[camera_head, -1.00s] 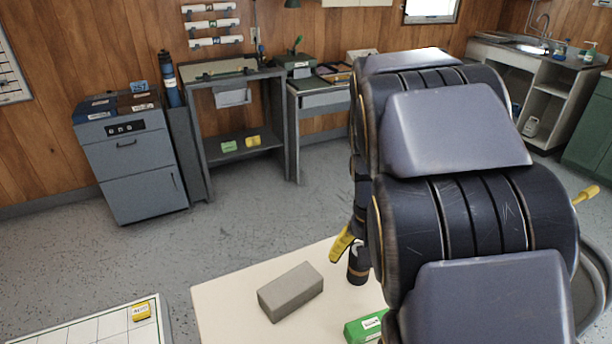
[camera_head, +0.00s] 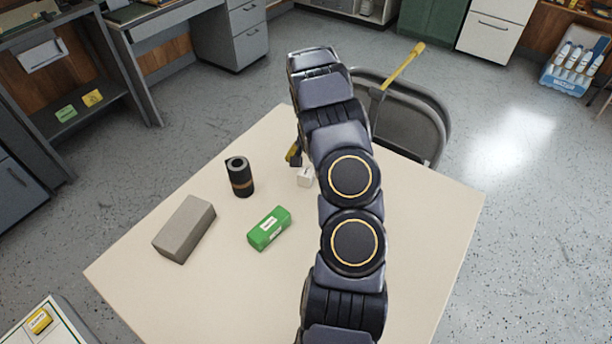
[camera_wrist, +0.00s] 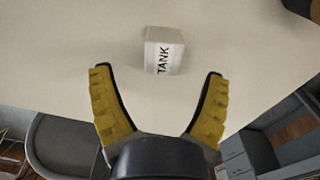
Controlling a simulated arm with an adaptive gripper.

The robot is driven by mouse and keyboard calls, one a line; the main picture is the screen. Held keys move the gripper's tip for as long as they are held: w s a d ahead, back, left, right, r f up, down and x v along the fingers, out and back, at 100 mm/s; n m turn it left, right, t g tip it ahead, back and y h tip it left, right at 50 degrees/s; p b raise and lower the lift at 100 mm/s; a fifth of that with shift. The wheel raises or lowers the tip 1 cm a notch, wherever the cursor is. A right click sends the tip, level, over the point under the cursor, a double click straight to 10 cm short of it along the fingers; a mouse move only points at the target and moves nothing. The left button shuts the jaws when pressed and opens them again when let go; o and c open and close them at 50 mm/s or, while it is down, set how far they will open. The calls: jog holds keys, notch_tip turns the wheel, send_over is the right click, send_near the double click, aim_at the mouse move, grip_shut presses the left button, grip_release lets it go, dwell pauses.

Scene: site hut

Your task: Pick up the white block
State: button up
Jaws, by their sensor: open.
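The white block (camera_head: 305,177) stands on the cream table (camera_head: 400,290), beside my arm and partly hidden by it in the head view. In the wrist view the white block (camera_wrist: 164,51) carries the dark word "TANK" and lies just beyond the fingertips, roughly centred between them. My gripper (camera_wrist: 157,70) is open and empty, with its yellow ribbed fingers spread wide. In the head view only a yellow finger of my gripper (camera_head: 293,153) shows, a little beyond the block; the rest is hidden by my arm.
A green box (camera_head: 269,229), a dark cylinder (camera_head: 240,177) with an orange band and a grey brick (camera_head: 184,229) stand on the table left of the block. A folding chair (camera_head: 430,120) is at the table's far edge. The table's right side is clear.

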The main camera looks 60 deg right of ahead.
aim_at(306, 171)
notch_tip(306, 171, down, 5)
jog(key=shift+w+a+f, duration=0.1)
jog(key=shift+a+f, duration=0.05)
jog(key=shift+f, duration=0.05)
jog(key=c, duration=1.2)
